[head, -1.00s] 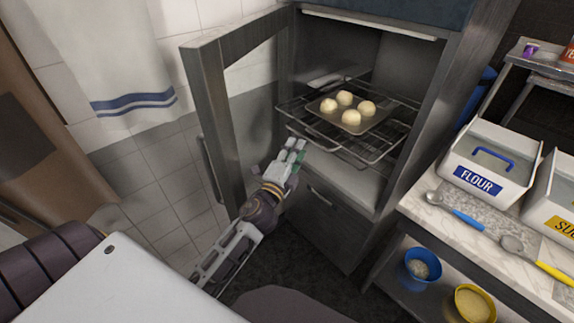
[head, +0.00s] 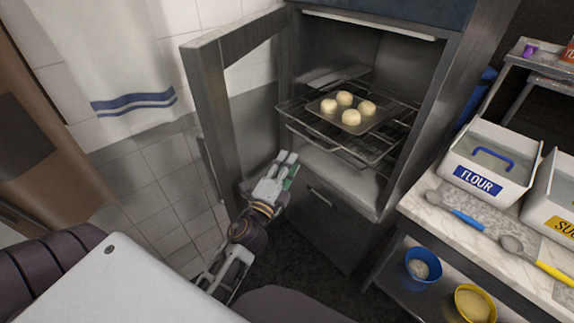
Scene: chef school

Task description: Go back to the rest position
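My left gripper (head: 288,164) is in the middle of the head view, below and in front of the open oven. Its fingers look close together, but whether they are open or shut is hard to tell. I see nothing held in it. A dark baking tray (head: 379,120) with several pale dough balls rests on the oven's wire rack (head: 398,139), apart from the gripper. The oven door (head: 207,98) stands open on the left. My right gripper is not in view.
A marble-topped counter (head: 416,209) on the right holds a white flour bin (head: 507,160) and scoops. A blue bowl (head: 423,262) and a yellow bowl (head: 474,303) sit on the shelf below. A towel (head: 95,60) hangs at the upper left. Floor before the oven is clear.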

